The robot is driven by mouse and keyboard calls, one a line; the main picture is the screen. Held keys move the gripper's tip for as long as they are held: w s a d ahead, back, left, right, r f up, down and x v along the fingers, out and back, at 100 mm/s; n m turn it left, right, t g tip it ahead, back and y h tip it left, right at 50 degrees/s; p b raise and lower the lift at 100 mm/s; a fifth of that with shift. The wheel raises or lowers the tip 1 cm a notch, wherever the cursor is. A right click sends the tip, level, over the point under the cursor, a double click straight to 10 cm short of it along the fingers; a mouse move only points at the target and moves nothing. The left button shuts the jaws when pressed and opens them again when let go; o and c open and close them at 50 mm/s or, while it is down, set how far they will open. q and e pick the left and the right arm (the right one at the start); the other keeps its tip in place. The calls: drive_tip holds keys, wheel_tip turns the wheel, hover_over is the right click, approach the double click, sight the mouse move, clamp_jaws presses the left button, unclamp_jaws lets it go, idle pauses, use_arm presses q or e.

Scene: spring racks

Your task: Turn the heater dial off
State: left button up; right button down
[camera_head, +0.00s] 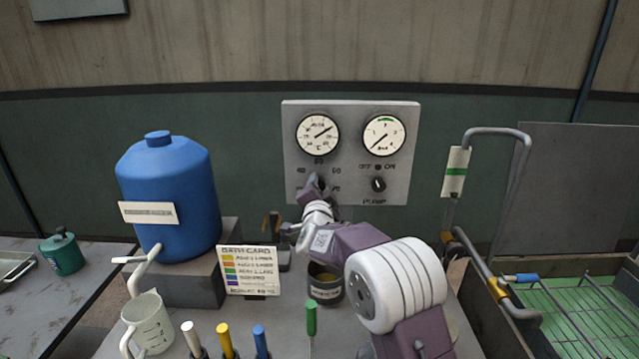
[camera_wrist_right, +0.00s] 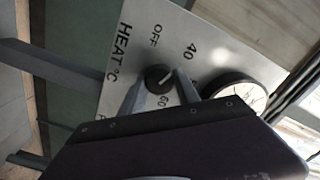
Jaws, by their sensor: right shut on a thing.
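The heater dial (camera_wrist_right: 159,79) is a dark round knob with a light pointer mark, on a grey panel lettered HEAT °C, OFF, 40 and 60 in the right wrist view. Its pointer faces between the OFF and 40 marks' side and the numbers, not clearly at OFF. My right gripper (camera_wrist_right: 160,90) has its two fingers on either side of the dial, shut on it. In the head view my right gripper (camera_head: 316,186) is at the panel's lower left and hides most of the dial. My left gripper is not in view.
The control panel (camera_head: 350,188) also carries two gauges and a pump switch (camera_head: 378,184). A blue tank (camera_head: 170,190), a bath card (camera_head: 250,270), a white jug (camera_head: 148,325) and several coloured-handled tools stand at left and front. A wire rack (camera_head: 575,310) is at right.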

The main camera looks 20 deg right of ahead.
drive_tip(key=n+p, duration=0.3)
drive_tip(key=n, duration=0.3)
drive_tip(key=shift+a+n+p, duration=0.1)
drive_tip(key=shift+n+p, duration=0.9)
drive_tip(key=shift+n, duration=1.2)
drive_tip(key=shift+f, duration=0.15)
drive_tip(key=c, duration=0.9)
unclamp_jaws()
drive_tip(key=b+v, duration=0.3)
drive_tip(key=v, duration=0.6)
